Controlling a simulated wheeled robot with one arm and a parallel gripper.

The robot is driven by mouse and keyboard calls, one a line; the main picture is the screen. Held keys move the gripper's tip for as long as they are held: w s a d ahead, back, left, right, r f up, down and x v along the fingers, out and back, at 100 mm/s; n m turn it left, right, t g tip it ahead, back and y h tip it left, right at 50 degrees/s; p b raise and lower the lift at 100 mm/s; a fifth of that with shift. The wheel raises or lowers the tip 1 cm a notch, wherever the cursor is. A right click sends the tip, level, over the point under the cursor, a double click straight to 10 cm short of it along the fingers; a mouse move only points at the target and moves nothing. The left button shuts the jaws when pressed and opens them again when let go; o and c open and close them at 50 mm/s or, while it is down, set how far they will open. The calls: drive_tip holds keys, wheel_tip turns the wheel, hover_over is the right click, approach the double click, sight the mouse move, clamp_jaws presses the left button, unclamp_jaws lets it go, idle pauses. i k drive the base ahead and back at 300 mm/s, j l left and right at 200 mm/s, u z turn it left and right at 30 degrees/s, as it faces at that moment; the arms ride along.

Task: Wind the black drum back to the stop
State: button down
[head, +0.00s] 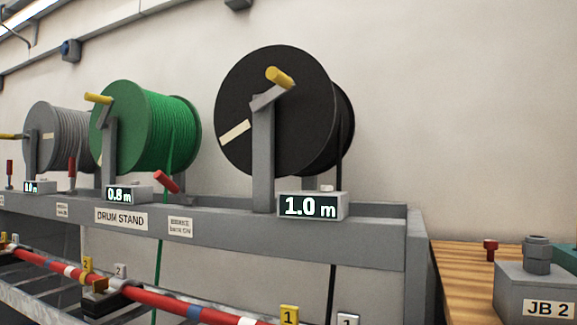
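The black drum (240,92) stands on a grey post on the drum stand, right of centre in the head view. Its crank has a yellow handle (279,77), which points to the upper right part of the drum face. A pale stripe (235,132) marks the left of the face. Black cable (338,160) hangs from the drum's right side and passes down behind the stand. The display (311,206) below reads 1.0 m. A red-handled lever (166,182) lies tilted to the lower left of this drum. My gripper is not in view.
A green drum (117,125) with a display (119,195) reading 0.8 m and a grey drum (62,135) stand to the left. A red banded cable (140,295) runs below the drum stand (300,238). A wooden bench (455,275) with box JB 2 (537,288) is at right.

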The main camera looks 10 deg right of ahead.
sight(309, 105)
drive_tip(key=k+j+z, duration=0.35)
drive_tip(key=k+j, duration=0.45)
drive_tip(key=k, duration=0.15)
